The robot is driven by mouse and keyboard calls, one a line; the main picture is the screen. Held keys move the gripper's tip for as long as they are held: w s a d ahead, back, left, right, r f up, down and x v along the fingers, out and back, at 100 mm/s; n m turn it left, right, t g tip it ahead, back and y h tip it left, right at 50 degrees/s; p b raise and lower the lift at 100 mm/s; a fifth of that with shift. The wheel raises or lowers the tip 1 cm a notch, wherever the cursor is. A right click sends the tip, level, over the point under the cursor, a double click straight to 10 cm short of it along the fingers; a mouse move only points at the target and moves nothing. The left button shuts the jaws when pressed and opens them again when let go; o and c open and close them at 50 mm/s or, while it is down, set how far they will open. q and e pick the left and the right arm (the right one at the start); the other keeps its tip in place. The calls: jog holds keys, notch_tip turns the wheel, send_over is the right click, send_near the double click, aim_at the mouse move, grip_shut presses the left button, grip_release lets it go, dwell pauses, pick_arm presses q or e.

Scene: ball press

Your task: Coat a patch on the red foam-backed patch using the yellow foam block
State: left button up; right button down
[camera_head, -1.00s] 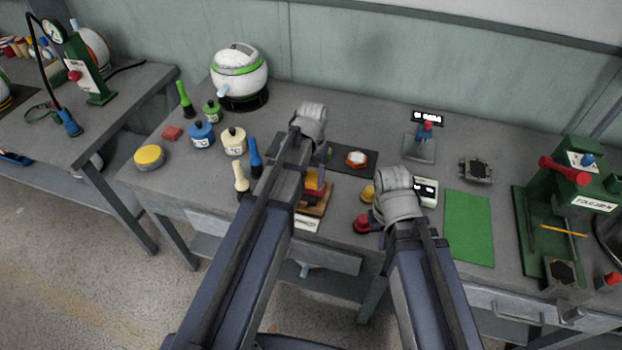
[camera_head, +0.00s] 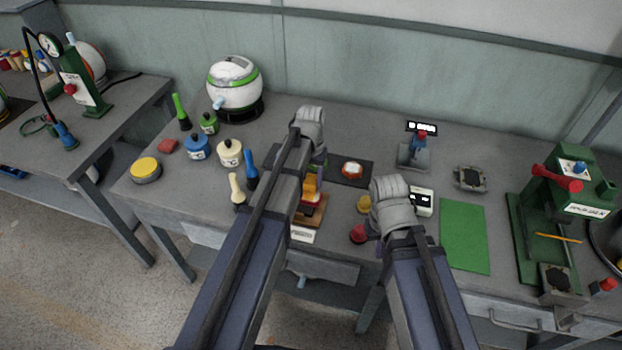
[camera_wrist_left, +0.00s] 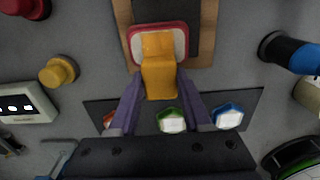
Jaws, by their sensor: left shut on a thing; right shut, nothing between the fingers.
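My left gripper (camera_wrist_left: 159,84) is shut on the yellow foam block (camera_wrist_left: 159,66), its purple fingers on either side. The block also shows in the head view (camera_head: 311,184). In the left wrist view the block overlaps the red foam-backed patch (camera_wrist_left: 180,29), which has a red rim and pale face. Whether they touch, I cannot tell. The patch lies on a wooden board (camera_wrist_left: 208,30) with a dark middle. In the head view my left arm hides part of the board. My right gripper (camera_head: 379,246) is shut and empty, mostly hidden behind its wrist, near a red knob-like piece (camera_head: 358,234).
A dark mat (camera_wrist_left: 96,110) holds several coloured hexagonal pots, including a green one (camera_wrist_left: 171,119) and a blue one (camera_wrist_left: 228,116). A yellow knob (camera_wrist_left: 59,72) and white meter (camera_wrist_left: 27,103) stand nearby. A green sheet (camera_head: 464,235) and green press (camera_head: 560,195) are at the right.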

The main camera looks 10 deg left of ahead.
pick_arm(q)
jog(key=shift+s+r+p, duration=0.1)
jog(key=shift+r+p, duration=2.2)
jog(key=shift+r, duration=0.35)
notch_tip(320, 180, up, 3)
jog(key=p, duration=0.3)
